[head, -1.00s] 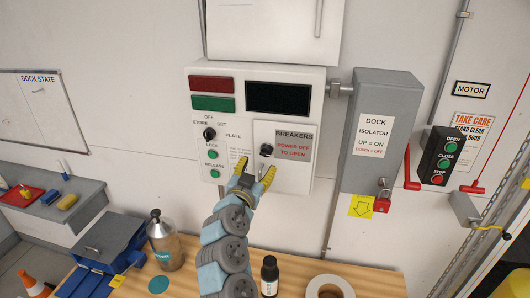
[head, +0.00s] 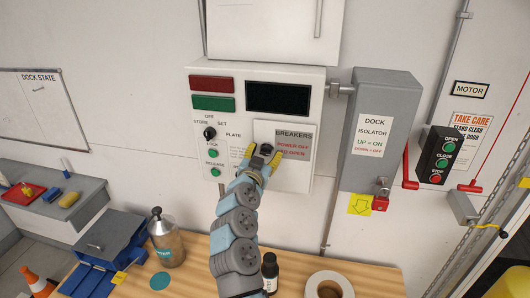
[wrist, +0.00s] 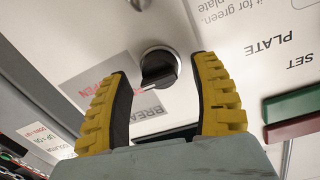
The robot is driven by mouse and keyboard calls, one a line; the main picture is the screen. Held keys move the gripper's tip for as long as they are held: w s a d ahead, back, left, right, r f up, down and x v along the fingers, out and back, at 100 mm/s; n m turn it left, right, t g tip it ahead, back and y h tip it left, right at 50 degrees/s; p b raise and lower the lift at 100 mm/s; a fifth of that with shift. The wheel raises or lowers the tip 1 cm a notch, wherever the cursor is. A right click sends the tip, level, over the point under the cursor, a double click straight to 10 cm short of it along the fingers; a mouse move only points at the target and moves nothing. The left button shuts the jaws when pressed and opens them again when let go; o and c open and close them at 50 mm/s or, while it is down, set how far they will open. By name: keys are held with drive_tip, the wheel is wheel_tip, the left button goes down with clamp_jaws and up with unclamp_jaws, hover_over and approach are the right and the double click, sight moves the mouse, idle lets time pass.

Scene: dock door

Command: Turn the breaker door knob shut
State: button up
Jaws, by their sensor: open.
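A selector knob (head: 209,133) and green buttons (head: 213,153) are left of the door. The grey dock isolator box (head: 378,130) juts out to the right. A bottle (head: 165,239), a black bottle (head: 269,272) and a tape roll (head: 329,287) stand on the bench below.

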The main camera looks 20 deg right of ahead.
drive_tip(key=shift+w, duration=0.15)
drive_tip(key=shift+d, duration=0.1)
clamp_jaws()
